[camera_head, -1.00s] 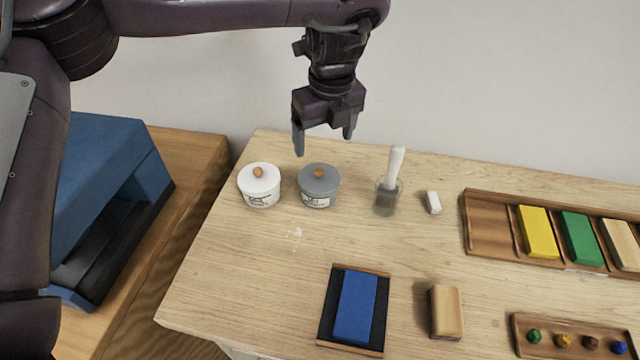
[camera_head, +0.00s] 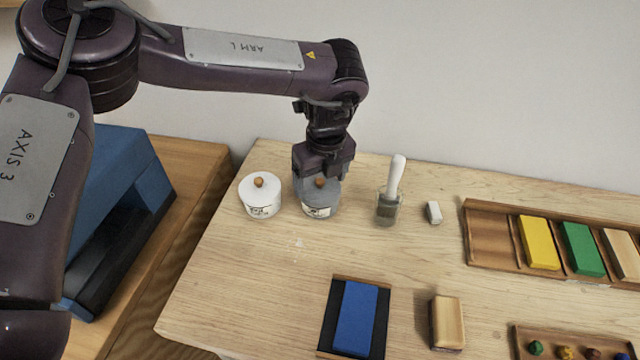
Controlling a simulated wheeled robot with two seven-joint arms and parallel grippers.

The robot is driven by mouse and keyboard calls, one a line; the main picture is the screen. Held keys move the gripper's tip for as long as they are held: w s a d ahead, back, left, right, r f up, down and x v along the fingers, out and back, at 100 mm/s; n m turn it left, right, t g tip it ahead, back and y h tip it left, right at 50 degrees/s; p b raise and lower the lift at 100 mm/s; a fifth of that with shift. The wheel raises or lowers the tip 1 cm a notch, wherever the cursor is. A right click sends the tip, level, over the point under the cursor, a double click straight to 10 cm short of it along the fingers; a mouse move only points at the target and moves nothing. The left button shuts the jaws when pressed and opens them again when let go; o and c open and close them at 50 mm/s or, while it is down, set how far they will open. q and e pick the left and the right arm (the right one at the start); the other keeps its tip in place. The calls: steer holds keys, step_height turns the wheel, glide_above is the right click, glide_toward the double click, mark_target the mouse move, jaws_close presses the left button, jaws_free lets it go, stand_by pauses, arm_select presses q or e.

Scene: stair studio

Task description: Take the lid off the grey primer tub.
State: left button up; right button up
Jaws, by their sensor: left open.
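The grey primer tub (camera_head: 318,211) stands upright near the back left of the wooden table. Its grey lid with an orange-brown knob (camera_head: 320,183) is on it. My left gripper (camera_head: 321,182) is open and points down at the lid, with its fingers about the knob's height. The gripper body hides the back of the lid, and I cannot tell whether the fingers touch it. My right gripper is not in view.
A white lidded tub (camera_head: 261,204) stands close on the left. A glass jar with a white-handled brush (camera_head: 389,205) is on the right, beside a small white block (camera_head: 434,212). A blue block on a dark tray (camera_head: 356,318) lies in front. The table's left edge is near.

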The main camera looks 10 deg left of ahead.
arm_select(q)
steer(key=shift+c, duration=0.2)
steer(key=shift+s+f, duration=0.1)
steer(key=shift+s, duration=0.05)
jaws_close()
stand_by(0.3)
